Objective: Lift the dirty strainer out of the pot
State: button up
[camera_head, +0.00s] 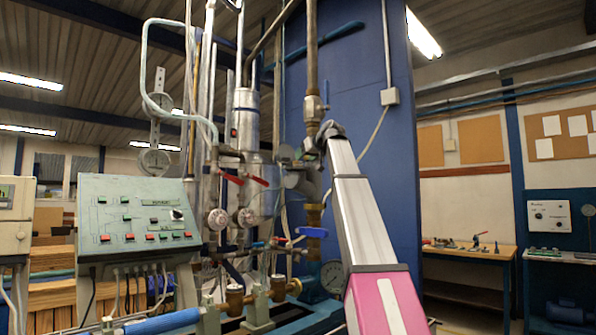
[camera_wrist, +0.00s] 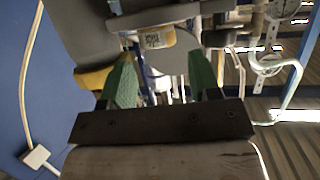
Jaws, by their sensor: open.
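My gripper (camera_wrist: 160,58) shows in the wrist view with its two green fingers spread apart. A grey pipe fitting (camera_wrist: 168,20) with a tan band and a small tag (camera_wrist: 153,41) crosses just beyond the fingertips. I cannot tell whether the fingers touch it. In the head view my silver and pink arm reaches up to a grey pipe body (camera_head: 306,180) below a brass valve (camera_head: 314,112), and the arm's end hides part of it. I cannot make out the dirty strainer or tell which part is the pot.
Vertical pipes and a silver cylinder (camera_head: 246,115) crowd the left of the arm. A blue-handled valve (camera_head: 312,232) and a pressure gauge (camera_head: 332,276) sit below. A blue column (camera_head: 380,100) stands behind. A control panel (camera_head: 137,220) is at left; a workbench (camera_head: 468,250) is at right.

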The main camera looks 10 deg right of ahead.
jog(key=x, duration=0.4)
jog(key=shift+w, duration=0.45)
jog(key=c, duration=0.7)
jog(key=shift+c, duration=0.2)
jog(key=shift+r, duration=0.1)
